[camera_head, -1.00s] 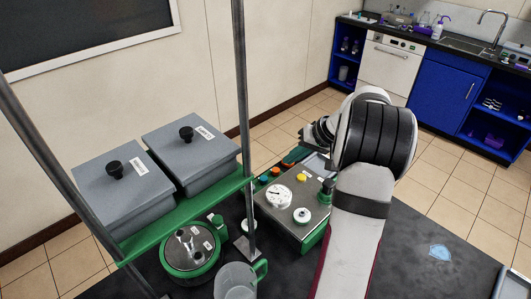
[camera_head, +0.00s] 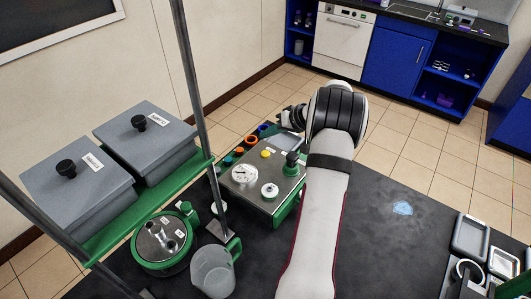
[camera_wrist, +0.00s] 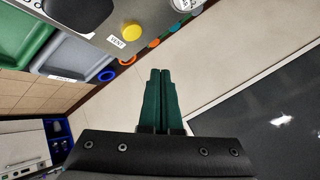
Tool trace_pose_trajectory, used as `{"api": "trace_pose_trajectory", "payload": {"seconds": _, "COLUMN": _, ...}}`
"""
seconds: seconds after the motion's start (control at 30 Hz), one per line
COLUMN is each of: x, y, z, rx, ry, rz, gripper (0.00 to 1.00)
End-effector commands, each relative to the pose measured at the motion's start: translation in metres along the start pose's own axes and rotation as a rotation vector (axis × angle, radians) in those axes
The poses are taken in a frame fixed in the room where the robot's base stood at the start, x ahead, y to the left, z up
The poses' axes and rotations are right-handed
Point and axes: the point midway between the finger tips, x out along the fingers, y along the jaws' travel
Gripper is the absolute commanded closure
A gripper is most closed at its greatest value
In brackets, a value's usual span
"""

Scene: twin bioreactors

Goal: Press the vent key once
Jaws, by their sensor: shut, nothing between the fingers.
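The vent key is a round yellow button (camera_wrist: 131,35) labelled VENT on the grey top of the control box. The yellow button also shows in the head view (camera_head: 266,153), near the box's far edge. My gripper (camera_wrist: 161,72) has its two green fingers pressed together with nothing between them. In the wrist view the fingertips appear below and right of the yellow button, apart from it, though their height over it is unclear. In the head view the fingers cannot be made out clearly beside my wrist.
The control box (camera_head: 248,196) also carries a gauge (camera_head: 238,171), a white knob (camera_head: 269,190) and a black-topped post (camera_head: 292,158). Coloured rings line its far edge. Grey lidded tanks (camera_head: 146,132), a metal post and a clear jug (camera_head: 213,270) stand to the left.

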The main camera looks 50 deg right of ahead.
Motion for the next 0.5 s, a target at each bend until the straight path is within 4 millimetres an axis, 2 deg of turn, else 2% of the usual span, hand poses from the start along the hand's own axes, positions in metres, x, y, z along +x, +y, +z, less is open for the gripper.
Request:
{"api": "trace_pose_trajectory", "payload": {"seconds": 0.23, "x": 0.024, "y": 0.018, "z": 0.018, "rx": 0.001, "ry": -0.001, "rz": 0.000, "gripper": 1.00}}
{"api": "trace_pose_trajectory", "payload": {"seconds": 0.5, "x": 0.035, "y": 0.025, "z": 0.025, "rx": 0.000, "ry": 0.000, "rz": 0.000, "gripper": 1.00}}
